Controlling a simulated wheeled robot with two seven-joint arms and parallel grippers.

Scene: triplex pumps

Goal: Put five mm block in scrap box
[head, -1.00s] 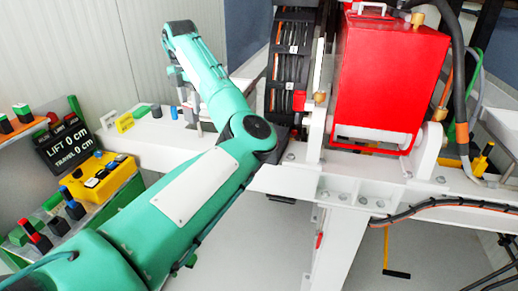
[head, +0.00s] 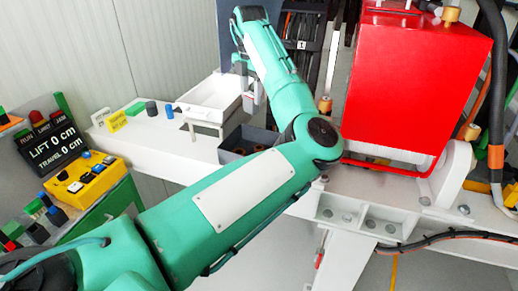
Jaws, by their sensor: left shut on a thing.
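My left gripper (head: 247,104) points down beside the right end of a white tray (head: 205,103) on the white bench. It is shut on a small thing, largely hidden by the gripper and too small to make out. I cannot tell from the picture that it is the five mm block. A dark grey box (head: 231,150) with brownish round parts in it sits just below and in front of the gripper, partly covered by my arm. No label shows which container is the scrap box. My right gripper is not in view.
A big red housing (head: 415,75) stands on the white frame at right, close to my elbow. A yellow button box (head: 88,180) and a LIFT/TRAVEL display (head: 55,148) are at left. A small yellow sign (head: 117,121) and coloured blocks stand on the bench.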

